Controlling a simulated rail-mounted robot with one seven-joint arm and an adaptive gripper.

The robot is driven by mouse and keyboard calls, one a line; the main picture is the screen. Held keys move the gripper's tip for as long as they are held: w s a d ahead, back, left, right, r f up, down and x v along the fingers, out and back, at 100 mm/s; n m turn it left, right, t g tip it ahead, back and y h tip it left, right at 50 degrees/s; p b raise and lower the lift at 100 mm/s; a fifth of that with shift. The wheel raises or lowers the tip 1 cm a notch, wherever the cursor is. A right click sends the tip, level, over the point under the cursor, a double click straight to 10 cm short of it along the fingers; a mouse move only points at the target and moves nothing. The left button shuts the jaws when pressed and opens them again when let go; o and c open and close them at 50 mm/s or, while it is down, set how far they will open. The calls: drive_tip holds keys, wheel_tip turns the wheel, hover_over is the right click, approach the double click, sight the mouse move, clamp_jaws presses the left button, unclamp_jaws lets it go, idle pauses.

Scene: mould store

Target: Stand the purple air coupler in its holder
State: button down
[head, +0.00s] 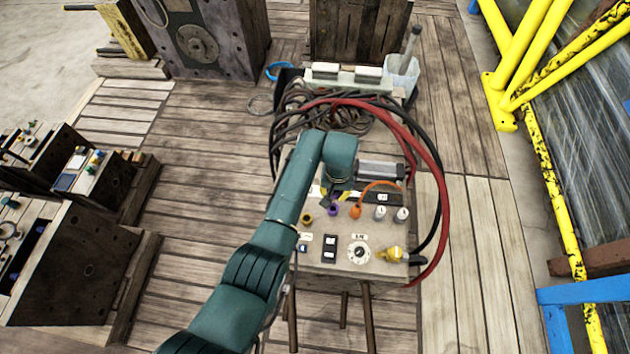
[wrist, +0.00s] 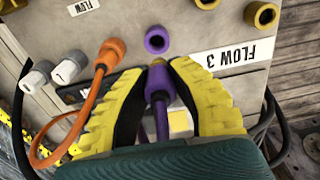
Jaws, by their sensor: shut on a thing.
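The purple air coupler (wrist: 158,84) sits between the yellow fingers of my gripper (wrist: 160,94) in the wrist view. My gripper is shut on it. A purple hose (wrist: 161,122) runs from its rear back toward my palm. Its front end points at a purple-ringed socket (wrist: 157,40) on the grey panel, with a small gap between them. In the head view that socket (head: 333,211) shows just below my gripper (head: 342,193); the coupler is hard to make out there. I cannot make out a separate holder with certainty.
An orange coupler with its hose (wrist: 112,50) and grey plugs (wrist: 37,76) are on the panel left of my gripper. A brass-coloured socket (wrist: 262,14) is to the right. Red and black hoses (head: 432,150) loop around the unit. Yellow railing (head: 560,165) stands far right.

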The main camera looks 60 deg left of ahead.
drive_tip(key=shift+w+d+f, duration=0.1)
drive_tip(key=shift+d+f, duration=0.05)
drive_tip(key=shift+d, duration=0.1)
wheel_tip(320, 180, down, 4)
drive_tip(key=b, duration=0.4)
drive_tip(key=shift+a+f+b, duration=0.1)
drive_tip(key=shift+f+b, duration=0.6)
drive_tip(key=shift+b, duration=0.05)
drive_tip(key=shift+f, duration=0.3)
idle(0.3)
drive_tip(key=shift+f, duration=0.35)
drive_tip(key=shift+f+b, duration=0.25)
drive_tip(key=shift+b, duration=0.25)
drive_tip(key=shift+f, duration=0.3)
idle(0.3)
